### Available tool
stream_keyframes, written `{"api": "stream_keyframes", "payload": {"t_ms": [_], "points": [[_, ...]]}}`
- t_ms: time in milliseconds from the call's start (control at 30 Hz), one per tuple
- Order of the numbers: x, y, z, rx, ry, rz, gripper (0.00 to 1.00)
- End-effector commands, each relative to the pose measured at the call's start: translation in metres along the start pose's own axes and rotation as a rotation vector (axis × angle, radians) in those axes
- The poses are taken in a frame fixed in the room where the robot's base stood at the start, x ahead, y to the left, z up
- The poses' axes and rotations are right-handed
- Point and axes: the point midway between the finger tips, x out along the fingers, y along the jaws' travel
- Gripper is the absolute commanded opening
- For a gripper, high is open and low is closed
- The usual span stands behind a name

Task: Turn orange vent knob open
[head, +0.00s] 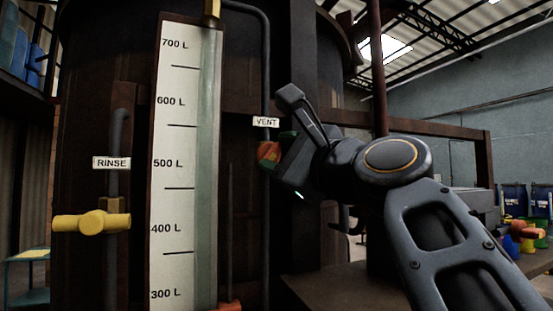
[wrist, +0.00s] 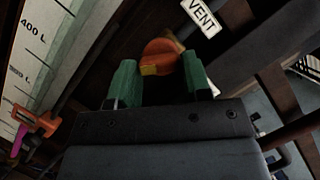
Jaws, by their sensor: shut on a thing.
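The orange vent knob (head: 268,153) sits on the vent pipe of the dark vat, just below the white VENT label (head: 266,122). In the wrist view the knob (wrist: 160,56) shows between the two green fingers, with a small yellow patch on its lower left edge. The VENT label (wrist: 201,16) is above and to the right of it there. My gripper (wrist: 158,66) is shut on the knob, one finger on each side. In the head view my gripper (head: 280,150) reaches the knob from the right, and its body partly hides the knob.
A yellow rinse valve (head: 92,223) is at the left under the RINSE label (head: 112,163). A litre gauge (head: 175,170) stands between the pipes. Another orange handle (wrist: 36,122) is low beside it. A rusty beam (head: 430,132) runs at the right.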

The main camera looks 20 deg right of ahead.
Motion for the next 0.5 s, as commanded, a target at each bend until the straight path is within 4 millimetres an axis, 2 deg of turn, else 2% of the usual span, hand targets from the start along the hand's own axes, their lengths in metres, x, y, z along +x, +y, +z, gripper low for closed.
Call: {"api": "stream_keyframes", "payload": {"t_ms": [500], "points": [[0.0005,-0.0044,0.0012,-0.403,0.000,0.166,0.21]]}}
